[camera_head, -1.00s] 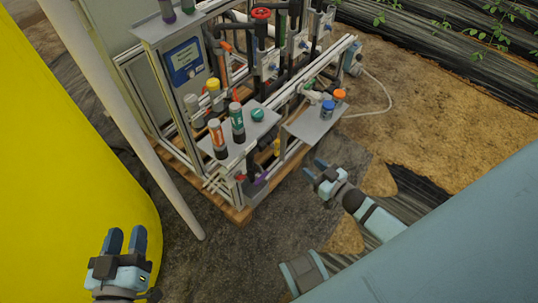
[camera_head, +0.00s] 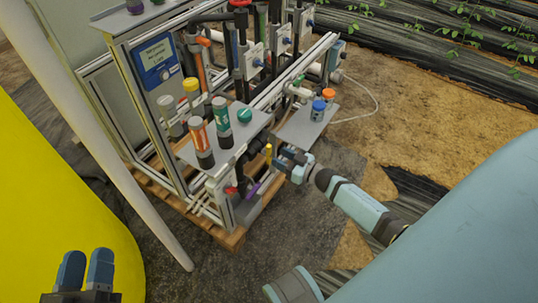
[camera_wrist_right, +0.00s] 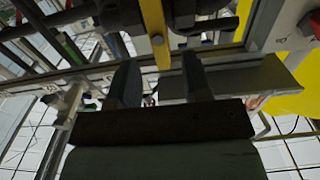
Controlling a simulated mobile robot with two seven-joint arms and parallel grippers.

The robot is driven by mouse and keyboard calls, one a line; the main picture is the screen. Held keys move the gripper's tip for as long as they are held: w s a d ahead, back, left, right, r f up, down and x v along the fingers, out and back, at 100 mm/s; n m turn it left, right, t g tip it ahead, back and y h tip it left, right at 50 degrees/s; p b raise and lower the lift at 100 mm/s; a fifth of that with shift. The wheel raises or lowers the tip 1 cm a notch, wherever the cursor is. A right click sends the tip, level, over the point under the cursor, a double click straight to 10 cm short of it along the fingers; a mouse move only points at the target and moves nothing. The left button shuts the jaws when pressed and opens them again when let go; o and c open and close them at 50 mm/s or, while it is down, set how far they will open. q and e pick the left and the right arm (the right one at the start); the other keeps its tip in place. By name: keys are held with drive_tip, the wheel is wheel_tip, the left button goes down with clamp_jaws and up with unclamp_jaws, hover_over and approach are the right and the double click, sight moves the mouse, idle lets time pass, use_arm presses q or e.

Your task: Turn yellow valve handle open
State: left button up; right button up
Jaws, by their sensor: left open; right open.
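The yellow valve handle (camera_head: 268,153) is a small upright bar on dark pipework at the near right end of the skid. My right gripper (camera_head: 281,160) is open just right of it, very close. In the right wrist view the yellow handle (camera_wrist_right: 154,32) hangs from the top edge, and its lower end shows between the two fingertips of my right gripper (camera_wrist_right: 160,62). Neither finger is visibly closed on it, and I cannot tell whether either touches. My left gripper (camera_head: 86,270) is open and empty at the bottom left, far from the skid.
A shelf (camera_head: 247,130) with several bottles stands just left of the handle. A second shelf (camera_head: 300,128) holds a blue bottle (camera_head: 318,110) above my right gripper. A purple handle (camera_head: 252,191) sits below. A white post (camera_head: 110,165) stands between my left gripper and the skid.

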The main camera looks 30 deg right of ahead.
sight(271, 153)
drive_tip(key=b+x, duration=0.1)
drive_tip(key=x, duration=0.4)
use_arm(q)
wheel_tip(271, 153, down, 2)
drive_tip(key=shift+w+f+g, duration=0.1)
drive_tip(key=shift+g, duration=0.4)
use_arm(e)
clamp_jaws()
